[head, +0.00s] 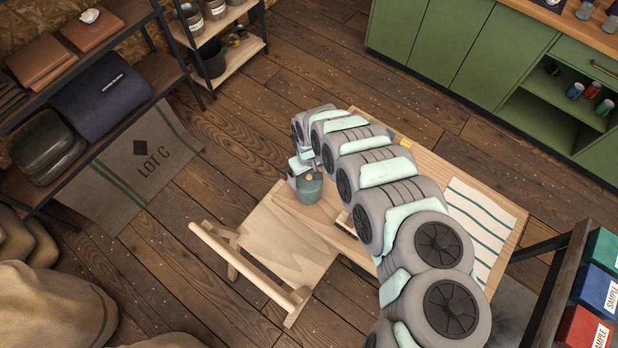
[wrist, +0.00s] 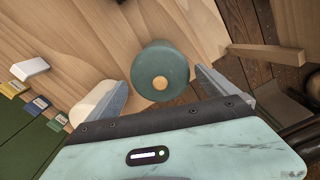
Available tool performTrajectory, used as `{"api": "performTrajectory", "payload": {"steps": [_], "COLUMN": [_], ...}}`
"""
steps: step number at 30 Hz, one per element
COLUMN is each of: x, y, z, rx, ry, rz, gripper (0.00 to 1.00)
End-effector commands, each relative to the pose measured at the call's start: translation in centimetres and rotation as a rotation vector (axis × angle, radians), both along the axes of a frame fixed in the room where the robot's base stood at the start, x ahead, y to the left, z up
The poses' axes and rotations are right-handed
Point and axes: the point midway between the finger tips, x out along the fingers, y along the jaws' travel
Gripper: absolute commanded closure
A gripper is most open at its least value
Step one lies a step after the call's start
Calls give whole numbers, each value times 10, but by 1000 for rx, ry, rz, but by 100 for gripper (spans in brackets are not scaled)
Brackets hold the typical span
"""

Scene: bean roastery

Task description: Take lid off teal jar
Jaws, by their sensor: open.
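The teal jar (head: 309,190) stands upright near the left end of the wooden table in the head view, partly covered by my arm. In the wrist view I look down on its round teal lid (wrist: 160,62), which sits on the jar and has a small tan knob (wrist: 160,83). My gripper (wrist: 159,78) is open, with one finger on each side of the lid and a gap to the lid on both sides. Nothing is held. In the head view my gripper (head: 302,166) is right at the jar, and its fingers are hard to make out.
A wooden chair (head: 285,245) stands against the table's near left side. A striped cloth (head: 478,225) lies at the table's right end. A white block (wrist: 30,68) and small yellow and blue items (wrist: 39,103) lie left in the wrist view. Green cabinets (head: 470,50) stand behind.

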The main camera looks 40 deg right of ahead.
Motion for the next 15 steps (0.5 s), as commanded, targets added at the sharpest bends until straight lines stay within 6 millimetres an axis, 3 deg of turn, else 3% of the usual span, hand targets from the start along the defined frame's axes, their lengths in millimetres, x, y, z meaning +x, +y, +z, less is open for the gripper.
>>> {"api": "performTrajectory", "payload": {"steps": [4,15], "x": [0,0], "y": [0,0], "z": [0,0], "rx": [0,1], "ry": [0,-1], "rz": [0,0], "gripper": [5,35]}}
